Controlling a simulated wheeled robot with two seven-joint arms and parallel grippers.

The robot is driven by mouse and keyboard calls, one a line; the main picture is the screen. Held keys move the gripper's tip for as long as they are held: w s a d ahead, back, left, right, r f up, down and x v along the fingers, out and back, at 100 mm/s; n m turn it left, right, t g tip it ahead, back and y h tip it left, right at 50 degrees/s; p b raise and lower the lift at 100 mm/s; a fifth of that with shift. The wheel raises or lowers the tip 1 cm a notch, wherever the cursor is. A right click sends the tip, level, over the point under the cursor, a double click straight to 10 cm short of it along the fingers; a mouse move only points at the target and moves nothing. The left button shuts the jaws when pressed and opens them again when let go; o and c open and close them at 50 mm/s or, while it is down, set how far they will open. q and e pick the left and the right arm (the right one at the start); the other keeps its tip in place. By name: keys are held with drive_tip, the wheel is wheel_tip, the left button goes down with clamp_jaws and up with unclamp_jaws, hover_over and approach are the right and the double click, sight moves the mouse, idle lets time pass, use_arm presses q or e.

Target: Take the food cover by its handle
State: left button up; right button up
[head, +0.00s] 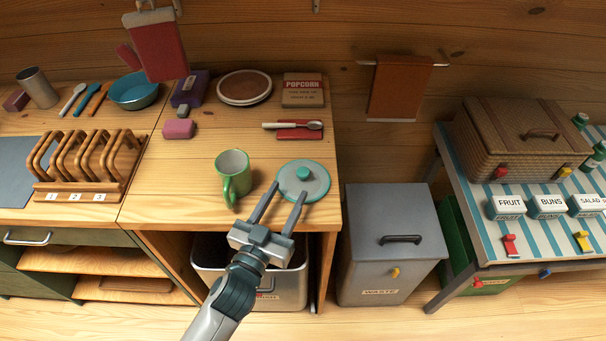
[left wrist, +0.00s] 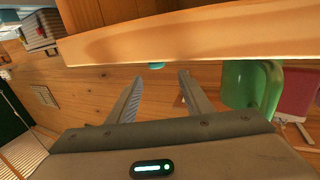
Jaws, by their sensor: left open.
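The food cover (head: 316,185) is a round grey disc with a teal rim and a small teal knob handle (head: 303,173). It lies near the front right corner of the wooden counter. My left gripper (head: 291,188) is open and empty, its fingers pointing at the cover from the front. In the head view its fingertips overlap the cover's near left side; I cannot tell whether they touch it. In the left wrist view the open fingers (left wrist: 161,77) show below a wooden edge, with a small teal patch beyond, probably part of the cover. My right gripper is not in view.
A green mug (head: 235,185) stands just left of the cover and also shows in the left wrist view (left wrist: 240,84). Behind lie a red napkin with a spoon (head: 293,125) and a popcorn box (head: 303,90). A grey waste bin (head: 390,245) stands right of the counter.

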sight(300, 176)
use_arm(q)
drive_tip(key=shift+x, duration=0.95)
drive_tip(key=shift+w+d+p, duration=0.35)
drive_tip(key=shift+w+p, duration=0.1)
drive_tip(key=shift+p, duration=0.05)
drive_tip(key=p+x, duration=0.1)
drive_tip(key=x, duration=0.2)
drive_tip(key=shift+d+f, duration=0.1)
drive_tip(key=shift+d, duration=0.05)
drive_tip(key=shift+w+d+f, duration=0.15)
drive_tip(key=shift+w, duration=0.35)
drive_tip(key=shift+c, duration=0.9)
drive_tip(key=c, duration=0.9)
